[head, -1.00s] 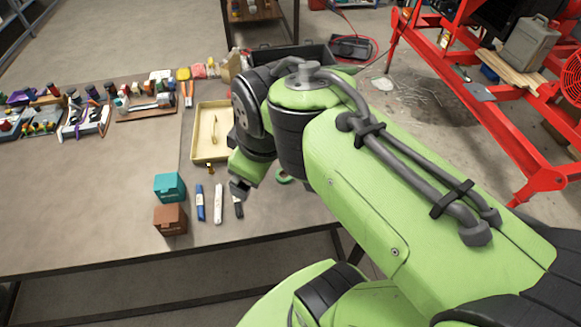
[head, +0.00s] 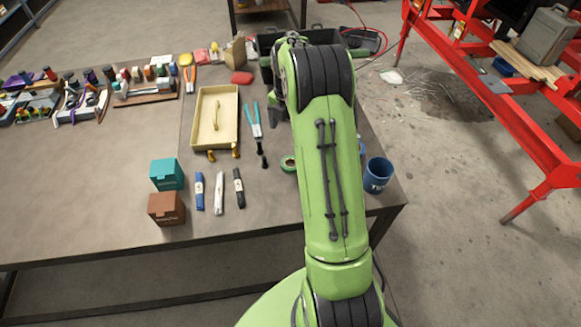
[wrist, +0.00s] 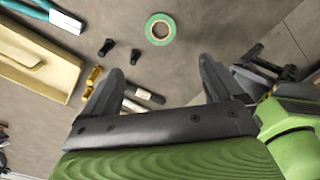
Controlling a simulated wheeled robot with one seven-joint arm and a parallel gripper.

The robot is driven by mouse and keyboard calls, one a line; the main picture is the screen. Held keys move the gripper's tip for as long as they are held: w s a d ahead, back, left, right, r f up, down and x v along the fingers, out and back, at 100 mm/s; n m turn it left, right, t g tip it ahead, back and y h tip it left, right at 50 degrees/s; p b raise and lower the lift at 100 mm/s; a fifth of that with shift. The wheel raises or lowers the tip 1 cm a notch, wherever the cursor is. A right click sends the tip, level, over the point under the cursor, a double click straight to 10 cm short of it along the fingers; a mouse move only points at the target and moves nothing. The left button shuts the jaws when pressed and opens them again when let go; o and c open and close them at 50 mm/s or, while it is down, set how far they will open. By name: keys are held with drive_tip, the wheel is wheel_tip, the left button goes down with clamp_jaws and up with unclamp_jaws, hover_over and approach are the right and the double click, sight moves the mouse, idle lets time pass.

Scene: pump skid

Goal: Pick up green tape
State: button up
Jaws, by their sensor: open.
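The green tape (head: 288,164) is a small roll lying flat on the workbench, partly hidden by my arm in the head view. The whole ring of the green tape (wrist: 160,29) shows in the wrist view, with a pale core, ahead of the gap between my fingers. My gripper (wrist: 163,78) is open, with nothing between its two dark fingers. It is apart from the tape. In the head view my arm hides most or all of the gripper.
A blue mug (head: 378,174) stands right of my arm. Left of the tape are dark small parts (head: 262,155), teal pliers (head: 254,118), a yellow tray (head: 199,112), markers (head: 218,190), a teal box (head: 166,174) and a brown box (head: 166,208). The bench's front-left area is clear.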

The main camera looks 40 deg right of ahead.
sight(289, 160)
wheel_tip(289, 160, down, 15)
drive_tip(key=shift+s+r+b, duration=0.1)
drive_tip(key=shift+b, duration=0.9)
drive_tip(key=c, duration=1)
drive_tip(key=shift+r, duration=0.15)
